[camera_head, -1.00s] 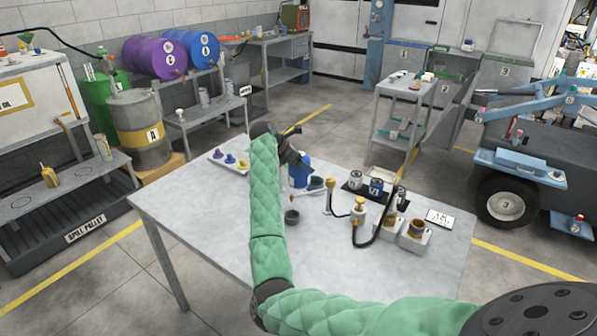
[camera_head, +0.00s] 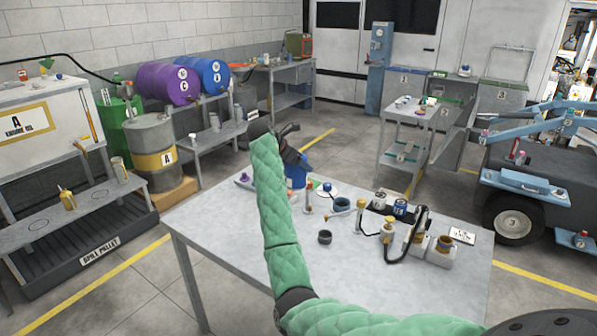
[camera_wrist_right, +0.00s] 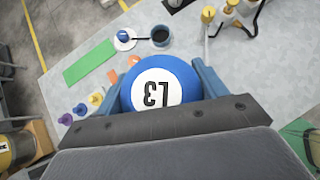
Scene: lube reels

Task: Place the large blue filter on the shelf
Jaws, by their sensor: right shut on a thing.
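The large blue filter (camera_wrist_right: 187,75) has a white round top marked L3 and sits between the fingers of my right gripper (camera_wrist_right: 163,84) in the right wrist view. The gripper is shut on it. In the head view the blue filter (camera_head: 296,178) shows under my right gripper (camera_head: 292,158), at the far left part of the grey table (camera_head: 220,255). I cannot tell whether its bottom touches the table. My left gripper is in neither current view.
Small coloured caps (camera_wrist_right: 80,108) lie beside the filter. A blue-grey cup (camera_head: 342,204), a dark cup (camera_head: 325,237) and oilers (camera_head: 388,228) stand to the right. A grey shelf bench (camera_head: 215,137) stands behind, beside a drum (camera_head: 152,145); a cart (camera_head: 408,118) stands at the back right.

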